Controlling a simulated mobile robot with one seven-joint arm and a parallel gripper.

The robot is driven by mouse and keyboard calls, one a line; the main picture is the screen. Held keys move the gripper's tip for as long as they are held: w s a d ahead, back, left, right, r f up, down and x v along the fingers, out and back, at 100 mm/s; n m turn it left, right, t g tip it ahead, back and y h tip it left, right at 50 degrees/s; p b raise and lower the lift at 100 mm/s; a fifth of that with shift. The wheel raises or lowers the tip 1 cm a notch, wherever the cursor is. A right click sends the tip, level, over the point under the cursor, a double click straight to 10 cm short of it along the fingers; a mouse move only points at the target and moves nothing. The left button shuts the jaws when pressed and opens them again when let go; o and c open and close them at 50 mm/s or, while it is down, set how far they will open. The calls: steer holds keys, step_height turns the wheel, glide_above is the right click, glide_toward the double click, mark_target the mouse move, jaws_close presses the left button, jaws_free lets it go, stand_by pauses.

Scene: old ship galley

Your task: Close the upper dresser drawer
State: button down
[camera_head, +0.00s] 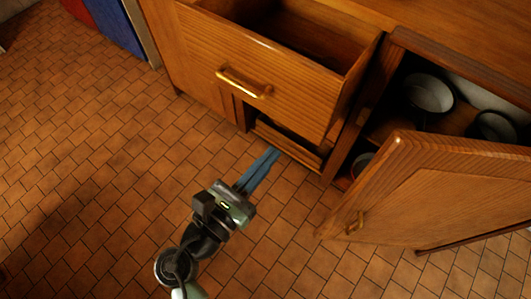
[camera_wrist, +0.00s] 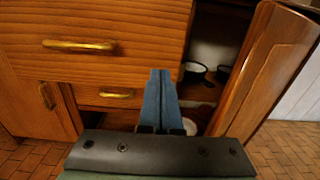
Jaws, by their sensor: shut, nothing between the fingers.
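The wooden dresser's upper drawer (camera_head: 275,65) is pulled well out in the head view, and its inside shows from above. Its front carries a brass handle (camera_head: 243,83). In the wrist view the upper drawer front (camera_wrist: 110,35) fills the upper left, with its handle (camera_wrist: 78,45) left of my fingers. My gripper (camera_head: 274,152) has blue fingers, shut together with nothing between them. In the head view it appears over the floor, below the drawer front and apart from the handle. In the wrist view the fingertips (camera_wrist: 160,72) overlap the drawer front's lower right; I cannot tell whether they touch.
A lower drawer (camera_wrist: 110,95) sits below. The right cabinet door (camera_head: 440,195) stands open, close to the right of my gripper. Pots (camera_head: 428,95) stand inside that cabinet. The tiled floor (camera_head: 90,160) at left is clear. Red and blue panels (camera_head: 110,25) stand at upper left.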

mark_target(308, 111)
steer(key=b+x, duration=0.2)
steer(key=x, duration=0.8)
steer(key=shift+w+d, duration=0.25)
steer(key=shift+w, duration=0.05)
steer(key=x, duration=1.8)
steer(key=shift+b, duration=0.35)
steer(key=shift+w+d+r, duration=0.15)
steer(key=shift+r, duration=0.15)
